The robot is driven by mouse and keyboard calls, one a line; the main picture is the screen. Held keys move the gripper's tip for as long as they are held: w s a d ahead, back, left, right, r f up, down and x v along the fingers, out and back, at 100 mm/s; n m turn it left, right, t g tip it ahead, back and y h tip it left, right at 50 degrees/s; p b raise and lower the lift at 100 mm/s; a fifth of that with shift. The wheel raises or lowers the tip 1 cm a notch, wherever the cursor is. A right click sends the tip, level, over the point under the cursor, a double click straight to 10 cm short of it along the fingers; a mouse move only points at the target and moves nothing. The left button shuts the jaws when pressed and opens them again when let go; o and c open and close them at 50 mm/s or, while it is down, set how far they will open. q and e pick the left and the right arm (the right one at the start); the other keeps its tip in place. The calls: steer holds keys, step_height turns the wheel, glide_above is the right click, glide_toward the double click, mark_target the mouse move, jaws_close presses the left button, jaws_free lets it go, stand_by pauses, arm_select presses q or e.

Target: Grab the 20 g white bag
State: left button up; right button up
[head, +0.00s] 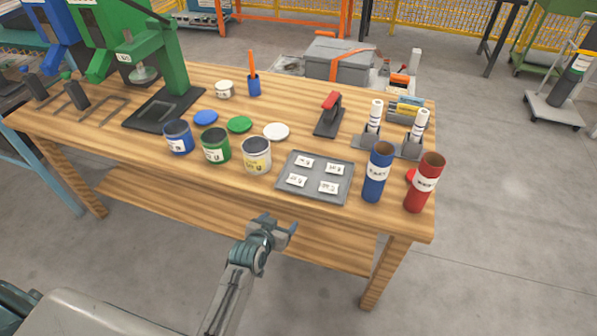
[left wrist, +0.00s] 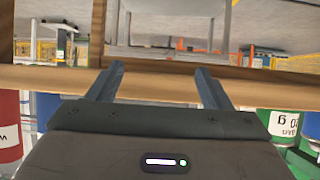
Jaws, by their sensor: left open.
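Several small white bags lie flat in a grey tray (head: 316,179) near the table's front edge in the head view: back left (head: 305,162), back right (head: 335,167), front left (head: 297,181) and front right (head: 328,188). Their print is too small to read, so I cannot tell which is the 20 g one. My left gripper (head: 289,228) is off the table's front side, below the tray in the picture, apart from the bags. In the left wrist view its jaws (left wrist: 158,88) are open with nothing between them. My right gripper is not in view.
A blue tube (head: 378,172) and a red tube (head: 424,183) stand right of the tray. Blue (head: 178,137), green (head: 216,145) and white-yellow (head: 256,155) cans stand left of it. The wooden table edge (left wrist: 150,81) crosses the left wrist view.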

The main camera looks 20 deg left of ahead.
arm_select(q)
steer(key=t, duration=0.1)
glide_toward(296, 179)
steer(key=x, duration=0.1)
steer(key=p+x, duration=0.1)
steer(key=x, duration=0.1)
steer(key=shift+s+f, duration=0.1)
steer(key=shift+f, duration=0.15)
steer(key=shift+w+f+p, duration=0.1)
steer(key=shift+w+p, duration=0.3)
steer(key=shift+p, duration=0.05)
steer(key=p+x, duration=0.1)
steer(key=x, duration=0.3)
steer(key=shift+w, duration=0.1)
steer(key=shift+w+p, duration=0.3)
steer(key=shift+w, duration=0.05)
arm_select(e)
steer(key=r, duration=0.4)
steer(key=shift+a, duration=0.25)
arm_select(q)
steer(key=shift+s, duration=0.1)
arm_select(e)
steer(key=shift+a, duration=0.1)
